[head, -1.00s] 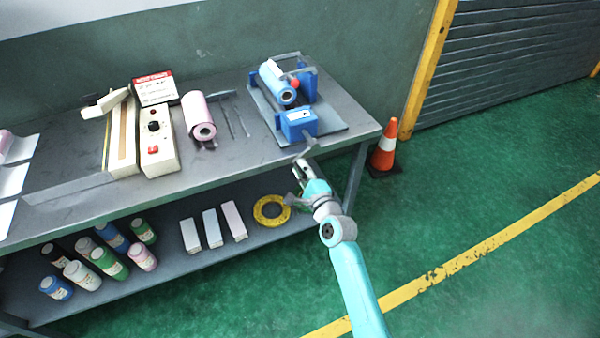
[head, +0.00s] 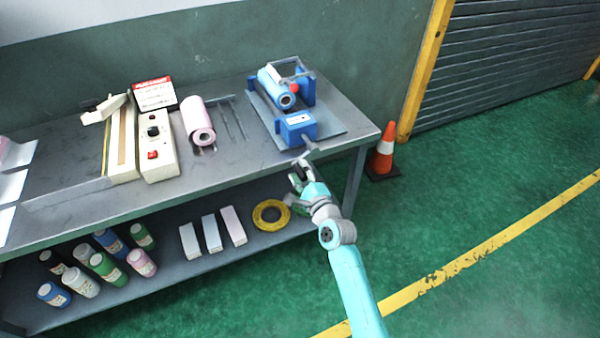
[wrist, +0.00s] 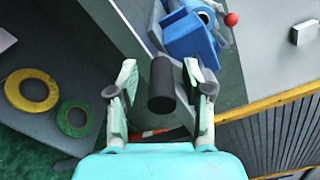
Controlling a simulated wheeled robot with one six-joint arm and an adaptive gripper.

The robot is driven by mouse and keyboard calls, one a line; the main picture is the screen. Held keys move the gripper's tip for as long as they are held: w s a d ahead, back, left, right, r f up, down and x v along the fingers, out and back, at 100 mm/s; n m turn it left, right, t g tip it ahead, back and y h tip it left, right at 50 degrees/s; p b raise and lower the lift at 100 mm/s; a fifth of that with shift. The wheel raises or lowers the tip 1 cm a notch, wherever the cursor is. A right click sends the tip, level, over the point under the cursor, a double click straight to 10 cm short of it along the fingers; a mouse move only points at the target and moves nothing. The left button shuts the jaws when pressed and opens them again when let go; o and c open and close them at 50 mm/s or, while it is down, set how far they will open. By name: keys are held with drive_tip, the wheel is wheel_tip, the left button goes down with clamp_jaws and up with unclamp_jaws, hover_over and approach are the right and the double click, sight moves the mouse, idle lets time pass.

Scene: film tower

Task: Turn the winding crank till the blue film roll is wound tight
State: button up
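The blue film roll (head: 279,90) lies on the winder at the right end of the bench, its near end facing me. The winder's blue crank housing (head: 297,126) is in front of it and also shows at the top of the wrist view (wrist: 190,40). The grey winding crank (head: 310,147) sticks out over the bench's front edge. In the wrist view, its dark cylindrical handle (wrist: 162,86) stands between the fingers of my gripper (wrist: 163,88). The fingers are open, with a narrow gap on each side. In the head view my gripper (head: 298,172) is just below the crank.
A red ball knob (head: 294,87) is on the winder. A pink roll (head: 198,120) and a cream control box (head: 158,148) are to the left. The lower shelf holds bottles, boxes and a yellow ring (head: 258,215). A traffic cone (head: 384,155) stands right of the bench.

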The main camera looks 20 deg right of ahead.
drive_tip(key=shift+s, duration=0.1)
drive_tip(key=s, duration=1.1)
drive_tip(key=shift+s, duration=0.4)
drive_tip(key=s+a+f+n+g, duration=0.1)
drive_tip(key=s+f+n, duration=0.15)
drive_tip(key=s, duration=0.45)
drive_tip(key=s+a+f+n+h, duration=0.1)
drive_tip(key=s+a+f+n, duration=0.1)
drive_tip(key=s+n, duration=0.35)
drive_tip(key=s+a+f+n+g, duration=0.1)
drive_tip(key=s+f, duration=0.1)
drive_tip(key=s, duration=0.6)
drive_tip(key=s+a+r+n, duration=0.1)
drive_tip(key=s+r+n, duration=0.1)
drive_tip(key=s+n, duration=0.3)
drive_tip(key=s+a+r+n, duration=0.1)
drive_tip(key=s+r+n, duration=0.2)
drive_tip(key=s, duration=0.6)
drive_tip(key=s+a+r+n+g+y, duration=0.1)
drive_tip(key=s+r+n, duration=0.2)
drive_tip(key=s+n, duration=0.3)
drive_tip(key=shift+s+r+n, duration=0.2)
drive_tip(key=shift+s+n, duration=0.1)
drive_tip(key=shift+s, duration=0.1)
